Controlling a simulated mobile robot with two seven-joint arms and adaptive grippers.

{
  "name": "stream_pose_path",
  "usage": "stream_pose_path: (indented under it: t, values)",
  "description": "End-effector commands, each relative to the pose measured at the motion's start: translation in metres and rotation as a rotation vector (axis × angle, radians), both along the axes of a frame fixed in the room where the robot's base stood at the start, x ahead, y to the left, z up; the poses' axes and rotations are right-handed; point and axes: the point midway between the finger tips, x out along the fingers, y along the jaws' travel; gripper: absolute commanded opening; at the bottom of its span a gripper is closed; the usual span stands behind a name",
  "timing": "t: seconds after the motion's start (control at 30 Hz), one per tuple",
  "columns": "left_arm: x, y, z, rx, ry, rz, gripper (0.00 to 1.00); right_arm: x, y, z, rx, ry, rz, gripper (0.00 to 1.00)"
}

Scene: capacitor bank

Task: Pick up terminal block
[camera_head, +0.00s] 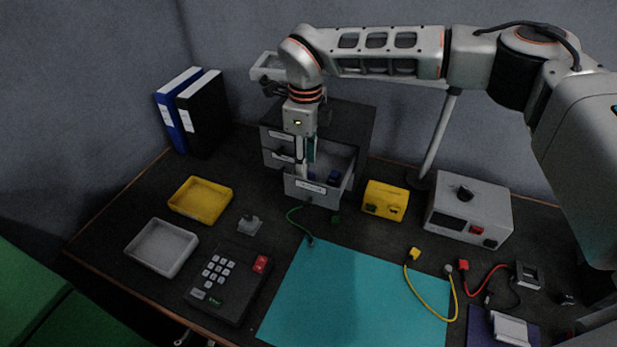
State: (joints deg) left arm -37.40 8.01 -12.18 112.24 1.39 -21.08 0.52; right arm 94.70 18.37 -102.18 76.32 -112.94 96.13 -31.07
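My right gripper (304,166) points straight down over the open drawer (312,187) of the grey drawer cabinet (362,117). One pale finger shows clearly and reaches down to about the drawer. A narrow teal-green piece (311,149) shows beside that finger; I cannot tell whether it is the terminal block, or whether it is gripped. Small dark blue parts (334,176) lie in the drawer, to the right of the fingers. My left gripper is not in view.
A yellow tray (216,192), grey tray (184,256), keypad box (225,282) and small grey part (249,225) are left. The teal mat (345,306) is mostly clear. A yellow box (384,200) and grey power unit (467,213) stand right, with cables (433,297) before them.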

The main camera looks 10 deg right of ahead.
Motion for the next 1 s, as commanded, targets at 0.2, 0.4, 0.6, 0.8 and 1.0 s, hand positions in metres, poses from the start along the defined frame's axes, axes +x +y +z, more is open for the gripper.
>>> stream_pose_path:
  t: [0.2,0.4,0.6,0.8,1.0]
  values:
    - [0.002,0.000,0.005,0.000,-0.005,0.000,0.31,-0.005,-0.006,-0.031,-0.001,0.003,0.000,0.33]
    - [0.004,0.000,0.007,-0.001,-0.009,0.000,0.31,-0.004,-0.006,-0.039,0.000,0.000,0.001,0.33]
    - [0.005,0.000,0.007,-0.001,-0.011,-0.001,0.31,-0.004,-0.006,-0.039,0.000,0.000,0.001,0.20]
    - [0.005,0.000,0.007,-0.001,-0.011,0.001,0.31,-0.004,-0.006,-0.039,0.000,0.000,0.001,0.16]
    - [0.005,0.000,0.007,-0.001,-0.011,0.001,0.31,-0.004,-0.006,-0.038,0.000,0.000,0.001,0.16]
